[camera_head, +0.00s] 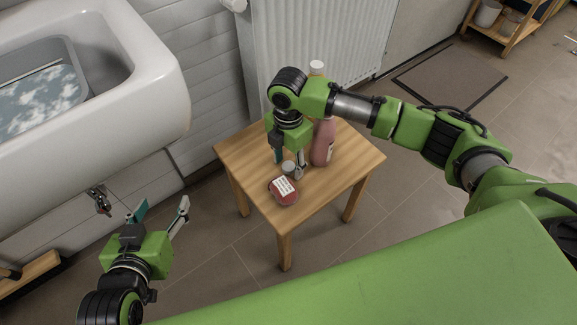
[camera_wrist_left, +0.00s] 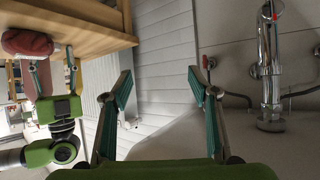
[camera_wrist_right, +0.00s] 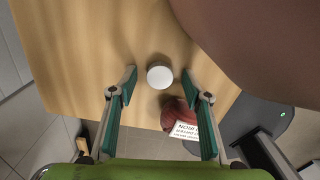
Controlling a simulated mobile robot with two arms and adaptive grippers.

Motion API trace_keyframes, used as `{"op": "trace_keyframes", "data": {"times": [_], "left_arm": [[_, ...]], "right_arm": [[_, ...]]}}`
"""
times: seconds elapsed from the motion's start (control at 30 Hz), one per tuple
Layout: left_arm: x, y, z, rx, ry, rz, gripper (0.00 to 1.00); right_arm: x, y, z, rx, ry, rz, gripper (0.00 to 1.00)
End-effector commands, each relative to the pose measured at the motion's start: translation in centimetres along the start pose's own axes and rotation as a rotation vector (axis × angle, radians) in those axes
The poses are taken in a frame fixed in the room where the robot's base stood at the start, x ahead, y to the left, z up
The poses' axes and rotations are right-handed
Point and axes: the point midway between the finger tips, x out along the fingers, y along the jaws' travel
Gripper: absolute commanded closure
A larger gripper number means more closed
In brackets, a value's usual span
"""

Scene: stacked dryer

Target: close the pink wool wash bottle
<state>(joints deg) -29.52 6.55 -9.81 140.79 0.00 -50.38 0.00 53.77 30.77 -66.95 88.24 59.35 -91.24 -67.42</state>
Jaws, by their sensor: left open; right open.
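The pink wool wash bottle (camera_head: 323,146) stands upright on the small wooden table (camera_head: 245,150), partly hidden by my right arm. A pale top (camera_head: 317,68) shows above the arm, apparently the bottle's; whether it is capped is unclear. A round white cap (camera_wrist_right: 159,77) lies on the table beside the bottle (camera_wrist_right: 265,40). My right gripper (camera_head: 288,165) points down over the cap, open; in the right wrist view (camera_wrist_right: 160,87) the cap lies between its fingertips, not visibly gripped. My left gripper (camera_head: 165,207) is open and empty, away from the table; its fingers also show in the left wrist view (camera_wrist_left: 160,87).
A dark red object with a white label (camera_head: 284,191) lies near the table's front edge, close to the cap. A white sink (camera_head: 165,75) is at left, a radiator (camera_head: 320,35) behind the table. Open floor lies right of the table.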

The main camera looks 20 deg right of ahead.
Motion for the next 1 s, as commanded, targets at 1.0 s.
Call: {"op": "trace_keyframes", "data": {"times": [1.0], "left_arm": [[-0.5, -0.3, 1.6, -0.001, -0.076, -0.006, 0.45]], "right_arm": [[-0.8, 0.0, 0.0, 0.0, 0.0, 0.0, 0.82]]}}
